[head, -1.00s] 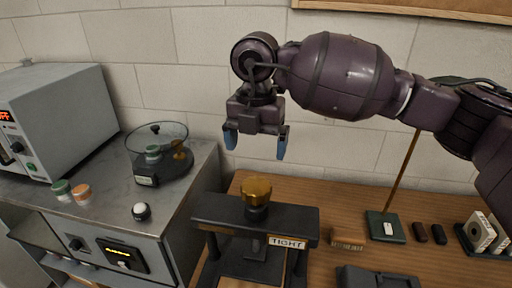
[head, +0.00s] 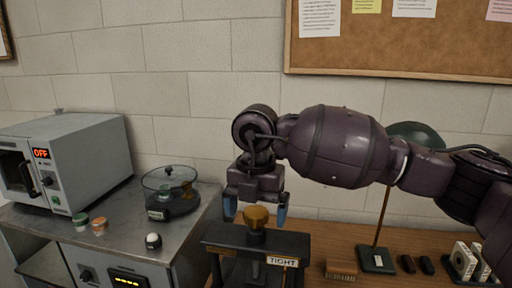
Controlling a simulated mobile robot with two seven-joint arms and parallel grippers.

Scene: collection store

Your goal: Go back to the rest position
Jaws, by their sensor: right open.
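My right gripper (head: 255,212) comes in from the right on a dark purple arm. Its two blue fingertips point down and are spread apart, with nothing held between them. In the picture it overlaps the top of the brass knob (head: 256,218) of the black press (head: 225,240), which carries a "TIGHT" label. The fingertips show on either side of the knob; whether they are level with it or behind it, I cannot tell. My left gripper is not in view.
A grey oven (head: 85,160) reading "OFF" stands on the left metal counter with a lidded round device (head: 172,195) and small jars (head: 99,226). A green-shaded lamp (head: 378,259), dark small items and a box stand on the wooden bench (head: 330,240) at right.

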